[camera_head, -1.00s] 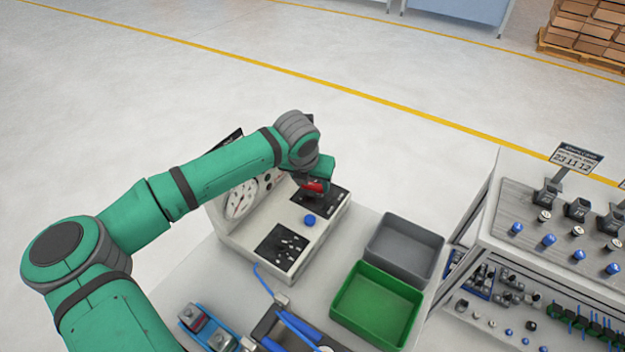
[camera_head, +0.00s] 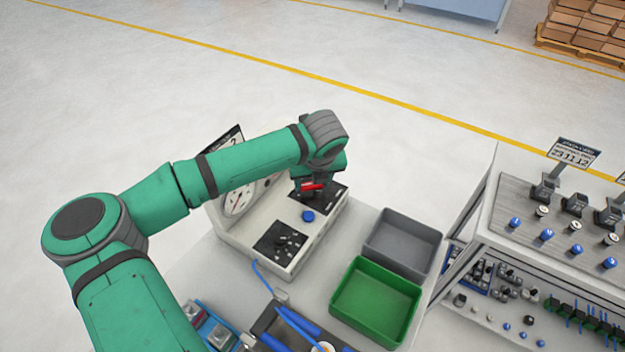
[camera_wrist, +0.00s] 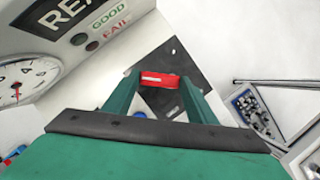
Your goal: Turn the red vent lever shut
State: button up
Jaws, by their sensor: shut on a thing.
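The red vent lever (camera_head: 313,186) is on the dark plate at the back right of the white test bench (camera_head: 283,262). In the wrist view the red lever (camera_wrist: 160,79) lies across the picture between my two green fingers. My gripper (camera_head: 311,188) is shut on the lever, with a finger at each end of it. The wrist view also shows my gripper (camera_wrist: 159,82) from behind. The lever's pivot is hidden beneath the lever and my fingers.
A blue knob (camera_head: 308,216) sits just in front of the lever. A round gauge (camera_head: 238,200) is at the left. A grey bin (camera_head: 437,240) and a green bin (camera_head: 413,310) stand at the right. A rack with several fittings (camera_head: 490,235) stands farther right.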

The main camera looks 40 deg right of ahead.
dwell(0.3)
jog(key=o, duration=1.1)
jog(key=shift+c, duration=0.2)
jog(key=v, duration=1)
jog(key=shift+r, duration=0.35)
